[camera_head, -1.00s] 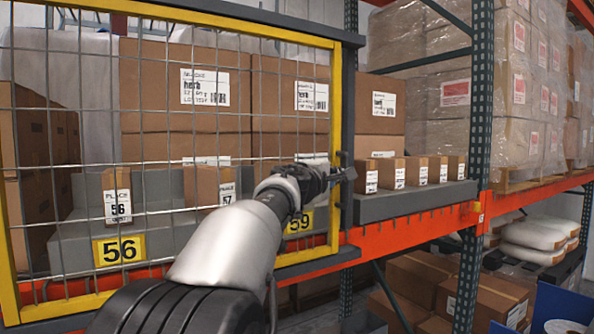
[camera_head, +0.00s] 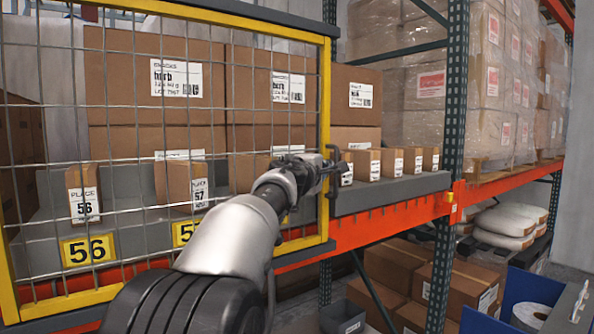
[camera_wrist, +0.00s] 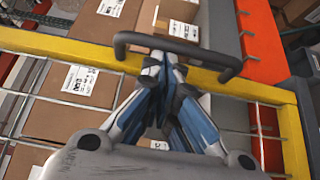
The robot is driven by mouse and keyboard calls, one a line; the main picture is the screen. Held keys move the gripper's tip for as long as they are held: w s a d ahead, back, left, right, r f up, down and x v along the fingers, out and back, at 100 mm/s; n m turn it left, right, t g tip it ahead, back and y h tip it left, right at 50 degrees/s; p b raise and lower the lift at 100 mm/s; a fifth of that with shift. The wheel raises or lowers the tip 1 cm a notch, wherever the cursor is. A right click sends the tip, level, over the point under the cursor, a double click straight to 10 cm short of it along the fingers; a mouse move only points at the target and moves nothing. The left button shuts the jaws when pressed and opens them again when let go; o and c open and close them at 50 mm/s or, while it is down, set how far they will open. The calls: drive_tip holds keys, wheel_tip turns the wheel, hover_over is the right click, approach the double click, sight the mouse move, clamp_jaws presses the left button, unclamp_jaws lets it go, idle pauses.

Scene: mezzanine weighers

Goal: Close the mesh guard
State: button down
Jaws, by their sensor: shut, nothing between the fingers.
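The mesh guard (camera_head: 324,130) is a yellow-framed wire panel standing in front of the left part of the shelf. In the wrist view its yellow frame bar (camera_wrist: 75,50) crosses the picture. A dark bar handle (camera_head: 334,172) stands out from its right upright; it also shows in the wrist view (camera_wrist: 130,38). My gripper (camera_head: 328,168) is at this handle, its fingers shut with nothing between them. In the wrist view the fingertips (camera_wrist: 163,62) reach up to the handle bar, close to or touching it; the exact contact is unclear. The guard's left edge is partly out of view.
A dark rail (camera_head: 240,14) runs along the guard's top and ends just past its right upright. Numbered small boxes (camera_head: 83,193) stand behind the mesh. Several small boxes (camera_head: 392,163) stand uncovered on the grey ledge (camera_head: 400,190) to the right, before a green post (camera_head: 455,110).

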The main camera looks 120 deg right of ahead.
drive_tip(key=v, duration=1.2)
